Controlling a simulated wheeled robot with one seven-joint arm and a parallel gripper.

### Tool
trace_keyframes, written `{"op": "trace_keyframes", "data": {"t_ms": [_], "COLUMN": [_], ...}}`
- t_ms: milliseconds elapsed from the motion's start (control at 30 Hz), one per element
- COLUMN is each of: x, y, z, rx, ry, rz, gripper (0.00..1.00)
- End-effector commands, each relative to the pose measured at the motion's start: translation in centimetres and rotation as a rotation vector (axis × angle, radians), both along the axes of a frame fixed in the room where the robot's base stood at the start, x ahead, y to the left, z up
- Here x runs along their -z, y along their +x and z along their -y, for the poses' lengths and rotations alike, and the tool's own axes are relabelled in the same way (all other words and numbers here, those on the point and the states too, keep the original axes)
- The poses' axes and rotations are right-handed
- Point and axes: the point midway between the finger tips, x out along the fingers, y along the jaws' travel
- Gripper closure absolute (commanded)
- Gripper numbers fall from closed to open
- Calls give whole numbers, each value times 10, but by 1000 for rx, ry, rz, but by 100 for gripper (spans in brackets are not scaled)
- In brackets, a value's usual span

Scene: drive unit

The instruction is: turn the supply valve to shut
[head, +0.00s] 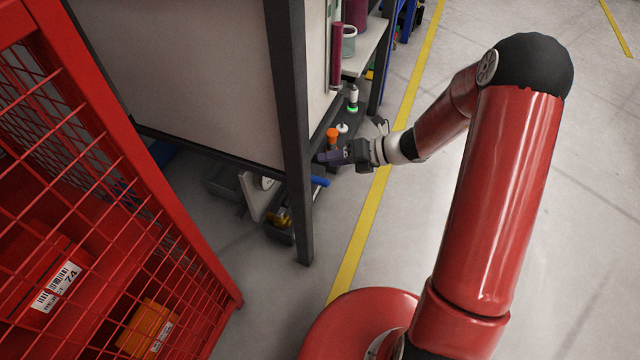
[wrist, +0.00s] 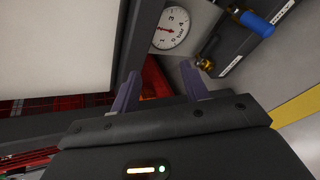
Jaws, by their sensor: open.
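A blue handle (head: 319,181) shows in the head view just below my gripper, beside the dark post. A brass fitting (wrist: 205,63) sits lower on the panel, nearer the right finger. My gripper (head: 324,157) has purple fingers. In the wrist view, my gripper (wrist: 160,90) is open with nothing held between its fingers.
A dark post (head: 295,130) stands close to my fingers, left of the blue handle. A white pressure gauge (wrist: 171,28) is above my fingers in the wrist view. An orange knob (head: 332,134) is near my gripper. A red mesh cage (head: 100,180) stands left. Open floor lies right.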

Motion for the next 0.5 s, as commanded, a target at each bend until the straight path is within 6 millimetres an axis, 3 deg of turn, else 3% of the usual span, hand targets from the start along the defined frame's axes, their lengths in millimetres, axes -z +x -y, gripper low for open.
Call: {"op": "trace_keyframes", "data": {"t_ms": [33,300,500], "x": [30,147,200], "y": [10,49,56], "z": [0,10,18], "rx": [95,601,815], "ry": [66,428,602], "rz": [-115,-725,-989], "gripper": [55,55,55]}}
